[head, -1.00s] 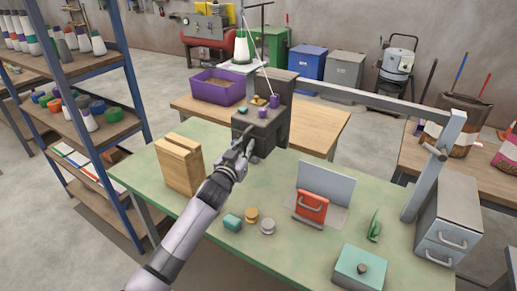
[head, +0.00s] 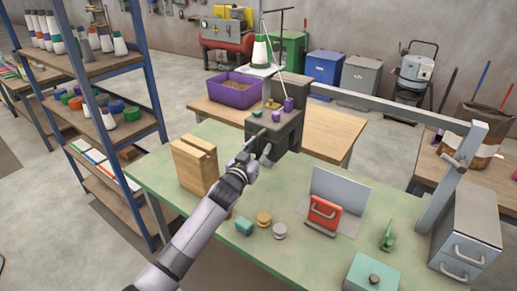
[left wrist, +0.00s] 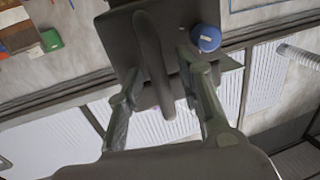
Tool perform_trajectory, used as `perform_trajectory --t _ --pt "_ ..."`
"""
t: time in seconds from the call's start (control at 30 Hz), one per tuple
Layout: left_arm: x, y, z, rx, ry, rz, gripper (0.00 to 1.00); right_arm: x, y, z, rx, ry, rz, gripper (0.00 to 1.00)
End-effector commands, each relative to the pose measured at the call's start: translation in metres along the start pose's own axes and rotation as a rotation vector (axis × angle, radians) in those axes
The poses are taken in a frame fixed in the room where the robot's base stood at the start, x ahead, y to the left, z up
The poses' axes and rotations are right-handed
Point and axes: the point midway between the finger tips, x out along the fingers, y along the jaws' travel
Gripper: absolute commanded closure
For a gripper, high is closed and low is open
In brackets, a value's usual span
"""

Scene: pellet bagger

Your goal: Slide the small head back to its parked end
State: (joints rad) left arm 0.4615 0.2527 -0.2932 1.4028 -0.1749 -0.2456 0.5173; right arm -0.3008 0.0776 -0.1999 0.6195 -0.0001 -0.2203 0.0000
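A dark grey machine (head: 290,132) stands at the back of the green table. Small coloured knobs, one of them purple (head: 289,104), sit on top. I cannot tell for sure which part is the small head. My left gripper (head: 260,146) is at the machine's front left face. In the left wrist view my left gripper (left wrist: 160,68) has its two fingers spread. A dark, long rounded bar (left wrist: 153,60) lies between them, with gaps visible on both sides. A blue round cap (left wrist: 206,38) is beside the right finger. My right gripper is not in view.
A wooden block (head: 194,165) stands left of my left arm. A grey post frame (head: 455,170) and drawer unit (head: 468,232) stand at the right.

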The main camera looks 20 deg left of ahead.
Motion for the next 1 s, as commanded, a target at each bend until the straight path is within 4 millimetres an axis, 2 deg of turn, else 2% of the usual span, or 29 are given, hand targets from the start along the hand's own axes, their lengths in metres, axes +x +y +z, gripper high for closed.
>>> perform_trajectory --t 0.27,0.37,0.8,1.0 --pt "-0.006 0.000 0.001 -0.001 -0.001 -0.001 0.67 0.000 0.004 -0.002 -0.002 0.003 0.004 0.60" --pt "-0.019 0.000 0.001 -0.001 0.000 0.000 0.67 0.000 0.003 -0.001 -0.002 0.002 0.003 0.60" --pt "-0.103 0.000 0.002 0.000 -0.002 0.000 0.67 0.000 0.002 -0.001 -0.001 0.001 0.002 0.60" --pt "-0.119 0.000 0.001 0.000 -0.001 0.000 0.67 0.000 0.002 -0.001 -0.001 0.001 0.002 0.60"
